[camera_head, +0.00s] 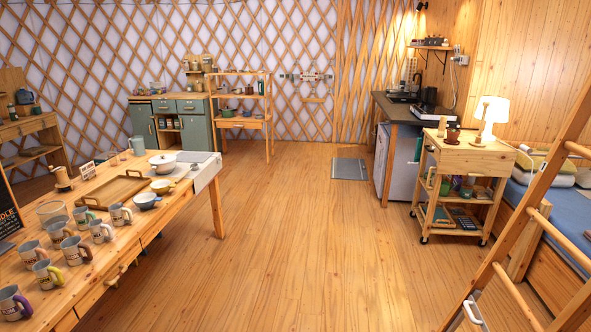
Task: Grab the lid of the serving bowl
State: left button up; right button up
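A white lidded bowl (163,163) stands near the far end of the long wooden table at the left. Its pale lid (163,158) appears to rest on top, with a small knob. The bowl is small in this view, so fine details of the lid are unclear. Neither of my grippers is in view.
The wooden table (178,212) also holds a wooden tray (118,190), several mugs, small bowls (145,200) and a cloth (205,175). The middle floor (290,230) is clear. A trolley (465,165) and a ladder (530,220) stand at the right.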

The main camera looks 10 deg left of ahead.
aim_at(164, 159)
jog(key=i, duration=0.9)
jog(key=i+u, duration=0.1)
jog(key=i, duration=0.8)
jog(key=i+u, duration=0.2)
jog(key=i, duration=0.45)
jog(key=i+u, duration=0.25)
jog(key=i, duration=0.35)
jog(key=i+l+u, duration=0.2)
jog(key=i, duration=0.45)
jog(key=j, duration=0.1)
